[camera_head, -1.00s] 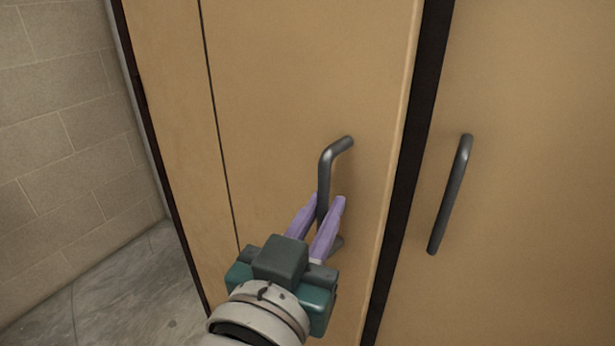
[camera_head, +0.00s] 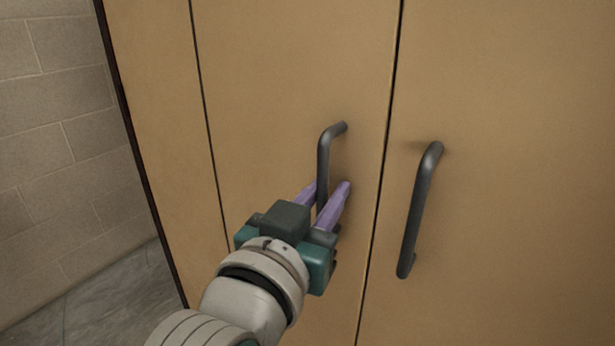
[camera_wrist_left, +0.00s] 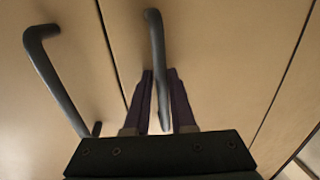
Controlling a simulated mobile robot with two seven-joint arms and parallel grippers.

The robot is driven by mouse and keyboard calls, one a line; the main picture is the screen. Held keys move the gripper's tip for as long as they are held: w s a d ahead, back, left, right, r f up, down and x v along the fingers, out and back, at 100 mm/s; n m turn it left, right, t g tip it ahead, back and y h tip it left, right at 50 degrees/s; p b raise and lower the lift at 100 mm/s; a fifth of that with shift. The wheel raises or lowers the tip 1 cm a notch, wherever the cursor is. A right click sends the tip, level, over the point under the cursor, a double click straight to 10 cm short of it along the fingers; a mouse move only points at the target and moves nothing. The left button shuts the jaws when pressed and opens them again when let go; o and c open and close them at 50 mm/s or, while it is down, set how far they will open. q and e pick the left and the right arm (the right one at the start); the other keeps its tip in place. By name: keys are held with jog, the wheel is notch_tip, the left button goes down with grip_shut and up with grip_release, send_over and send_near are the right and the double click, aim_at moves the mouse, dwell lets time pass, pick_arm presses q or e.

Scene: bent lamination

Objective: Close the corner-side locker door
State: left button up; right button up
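The corner-side locker door (camera_head: 275,70) is a tan panel on the left, nearest the block wall. It looks flush with the door to its right, with only a thin dark seam between them. Its grey bar handle (camera_head: 324,160) stands upright near that seam. My left gripper (camera_head: 328,188) has its purple fingers on either side of the handle's lower part. The handle's lower end is partly hidden by the gripper. My right gripper is not in view.
The neighbouring locker door (camera_head: 500,120) is shut, and its grey handle (camera_head: 418,210) sticks out right of my left gripper. A block wall (camera_head: 50,130) and grey floor (camera_head: 110,305) lie to the left, with clear floor there.

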pick_arm(q)
jog(key=shift+o, duration=0.2)
jog(key=shift+r, duration=0.1)
jog(key=p+v, duration=0.1)
jog(key=v, duration=0.8)
jog(key=shift+s+a+p, duration=0.25)
jog(key=shift+s+p, duration=0.1)
jog(key=shift+p, duration=0.05)
